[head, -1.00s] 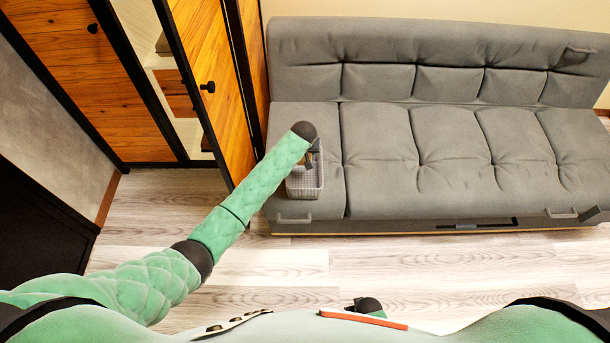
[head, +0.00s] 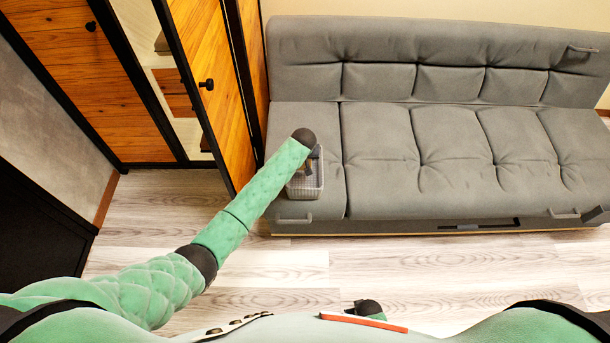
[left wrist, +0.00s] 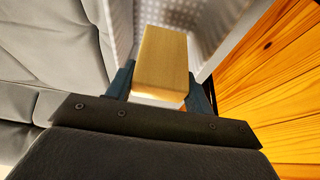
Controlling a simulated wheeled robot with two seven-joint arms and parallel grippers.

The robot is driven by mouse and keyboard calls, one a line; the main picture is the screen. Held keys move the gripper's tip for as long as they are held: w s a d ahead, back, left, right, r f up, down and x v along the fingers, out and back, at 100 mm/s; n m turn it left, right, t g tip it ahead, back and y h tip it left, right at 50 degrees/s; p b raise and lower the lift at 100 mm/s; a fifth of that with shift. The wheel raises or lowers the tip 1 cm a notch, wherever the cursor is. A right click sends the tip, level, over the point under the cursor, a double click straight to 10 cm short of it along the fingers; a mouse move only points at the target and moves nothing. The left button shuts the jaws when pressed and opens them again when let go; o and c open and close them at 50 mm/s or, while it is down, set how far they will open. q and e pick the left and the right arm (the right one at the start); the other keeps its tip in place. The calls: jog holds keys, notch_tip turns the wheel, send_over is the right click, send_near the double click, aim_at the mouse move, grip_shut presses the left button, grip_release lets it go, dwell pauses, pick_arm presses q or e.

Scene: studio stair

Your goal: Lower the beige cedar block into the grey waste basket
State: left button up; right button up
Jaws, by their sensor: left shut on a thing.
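The grey waste basket (head: 306,190) stands on the left end of the sofa seat in the head view. Its perforated wall (left wrist: 215,20) fills the top of the left wrist view. My left gripper (left wrist: 160,85) is shut on the beige cedar block (left wrist: 162,58), with a finger on each side of it. The block is over the basket's inside in the wrist view; how deep it sits I cannot tell. In the head view my left gripper (head: 312,170) is at the basket, partly hidden by my forearm.
The grey sofa (head: 440,150) stretches right, its seat otherwise clear. A wooden cabinet door (head: 212,85) with a black knob stands close to the left of my forearm. Pale wood floor (head: 400,265) lies open in front.

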aim_at(304, 166)
pick_arm(q)
jog(key=shift+f+b, duration=0.55)
jog(key=shift+f, duration=0.8)
jog(key=shift+f+b, duration=1.3)
jog(key=shift+f, duration=1.2)
dwell(1.6)
jog(key=o, duration=1.1)
jog(key=shift+s+r, duration=0.1)
jog(key=shift+b+v, duration=0.5)
jog(key=shift+v, duration=3.3)
